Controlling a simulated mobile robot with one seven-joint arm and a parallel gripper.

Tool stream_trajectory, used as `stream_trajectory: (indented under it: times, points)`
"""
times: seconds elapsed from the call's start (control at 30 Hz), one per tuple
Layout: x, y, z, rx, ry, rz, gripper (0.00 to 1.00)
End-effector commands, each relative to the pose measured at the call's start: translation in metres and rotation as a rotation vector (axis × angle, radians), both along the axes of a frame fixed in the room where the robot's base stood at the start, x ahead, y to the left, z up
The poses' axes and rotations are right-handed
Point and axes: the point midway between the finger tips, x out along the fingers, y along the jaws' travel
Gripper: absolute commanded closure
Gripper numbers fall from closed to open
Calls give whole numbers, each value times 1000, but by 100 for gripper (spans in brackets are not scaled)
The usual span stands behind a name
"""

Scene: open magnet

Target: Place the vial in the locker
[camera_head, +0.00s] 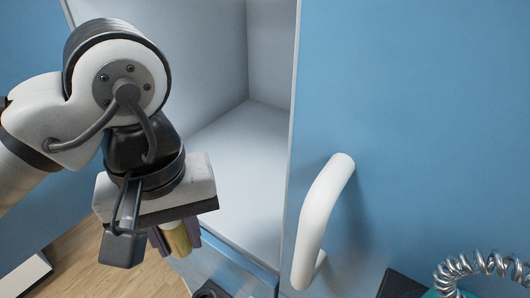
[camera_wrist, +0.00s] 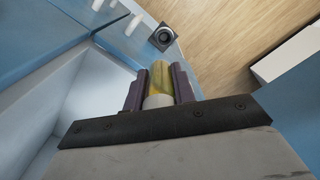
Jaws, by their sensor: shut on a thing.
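The vial (camera_head: 178,238) shows yellow below my gripper in the head view, partly hidden by it. In the wrist view the vial (camera_wrist: 161,69) is yellow with a whitish near end, between two purple fingers. My gripper (camera_head: 174,238) is shut on it, and the fingers show on both sides in the wrist view (camera_wrist: 159,85). The locker (camera_head: 240,165) is open, with a pale, empty-looking interior. My gripper is at the left front of its opening, and the vial appears outside it. The locker interior (camera_wrist: 92,100) is at the left in the wrist view.
A blue door or panel (camera_head: 420,120) with a white handle (camera_head: 322,220) is right of the opening. A coiled metallic cord (camera_head: 480,268) is at the bottom right. A white box (camera_wrist: 295,52) stands by the wooden floor (camera_wrist: 220,40). A dark square-based object (camera_wrist: 164,36) lies beyond the vial.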

Motion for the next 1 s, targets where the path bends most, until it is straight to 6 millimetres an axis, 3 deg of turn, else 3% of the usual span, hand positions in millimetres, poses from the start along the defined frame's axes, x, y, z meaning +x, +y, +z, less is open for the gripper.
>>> stream_trajectory:
  times: [0.17,0.37,1.0]
  points:
    - [16,-11,1,-1,1,-7,97]
    - [48,-33,2,-2,2,-9,97]
    - [165,-112,2,-1,2,-3,97]
